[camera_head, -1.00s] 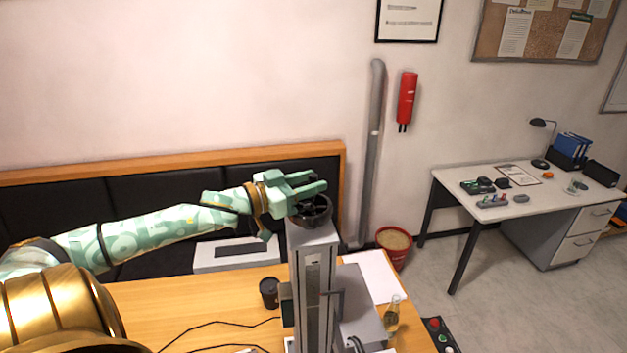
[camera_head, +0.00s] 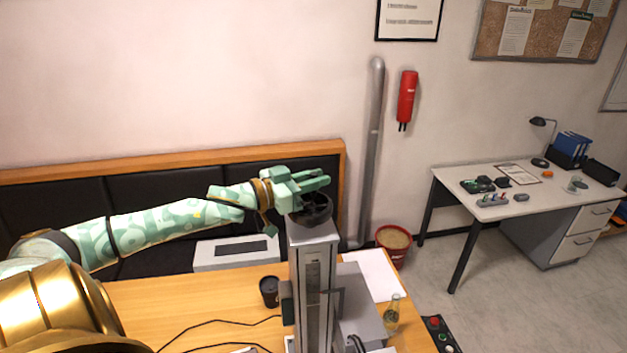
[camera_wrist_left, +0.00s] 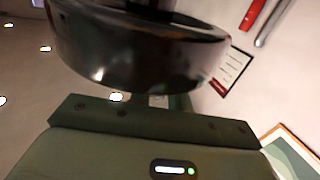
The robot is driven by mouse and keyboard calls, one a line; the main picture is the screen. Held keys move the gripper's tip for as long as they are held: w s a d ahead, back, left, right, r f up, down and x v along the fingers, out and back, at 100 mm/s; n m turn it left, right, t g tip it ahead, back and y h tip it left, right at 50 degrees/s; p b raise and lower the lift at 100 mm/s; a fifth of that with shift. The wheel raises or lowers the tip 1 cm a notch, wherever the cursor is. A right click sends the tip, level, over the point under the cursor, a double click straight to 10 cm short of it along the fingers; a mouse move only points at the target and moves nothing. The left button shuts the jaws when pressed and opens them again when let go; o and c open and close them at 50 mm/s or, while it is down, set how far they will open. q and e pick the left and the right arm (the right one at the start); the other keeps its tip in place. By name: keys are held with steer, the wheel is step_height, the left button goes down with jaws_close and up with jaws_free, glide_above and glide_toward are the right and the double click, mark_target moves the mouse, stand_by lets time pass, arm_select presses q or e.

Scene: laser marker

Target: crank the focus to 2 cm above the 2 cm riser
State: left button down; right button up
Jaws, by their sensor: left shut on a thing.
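The laser marker's grey column (camera_head: 315,285) stands upright on the wooden table. A black crank wheel (camera_head: 314,208) sits on top of the column. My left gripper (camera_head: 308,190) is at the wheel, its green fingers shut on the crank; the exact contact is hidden. In the left wrist view the black wheel (camera_wrist_left: 135,50) fills the top, close in front of the gripper body. The riser and the focus height do not show clearly. My right gripper is not in view.
On the wooden table (camera_head: 190,300) are a black cup (camera_head: 269,291), a flask (camera_head: 392,315), a white sheet (camera_head: 375,275) and loose cables. A light box (camera_head: 236,252) stands behind. A control box (camera_head: 440,333) with red and green buttons is at the lower right.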

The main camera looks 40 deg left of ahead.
arm_select(q)
steer(key=m+h+b, duration=0.1)
steer(key=m+g+h+b, duration=0.1)
steer(key=h, duration=0.1)
steer(key=m+g+h+b, duration=0.1)
steer(key=shift+w+d, duration=0.2)
steer(key=shift+d, duration=0.1)
steer(key=m+g+h+b, duration=0.1)
steer(key=m+g+h, duration=0.1)
steer(key=g, duration=0.1)
steer(key=d+m+g+h+b, duration=0.1)
steer(key=m+g+h, duration=0.1)
steer(key=h, duration=0.1)
steer(key=shift+d+m+g, duration=0.15)
steer(key=shift+m+g, duration=0.25)
steer(key=m+g+h+b, duration=0.1)
steer(key=m+g+b, duration=0.1)
steer(key=g, duration=0.1)
steer(key=shift+s+d+f+h+b, duration=0.2)
steer(key=shift+d+h+b, duration=0.1)
steer(key=shift+h+b, duration=0.1)
steer(key=shift+s+d+r+m+g+h+b, duration=0.1)
steer(key=shift+d+m+g+h+b, duration=0.1)
steer(key=shift+m+g+b, duration=0.7)
steer(key=shift+s+d+r+m+g+h+b, duration=0.15)
steer(key=shift+m+g+b, duration=0.4)
steer(key=shift+g, duration=0.55)
steer(key=shift+w+f, duration=0.1)
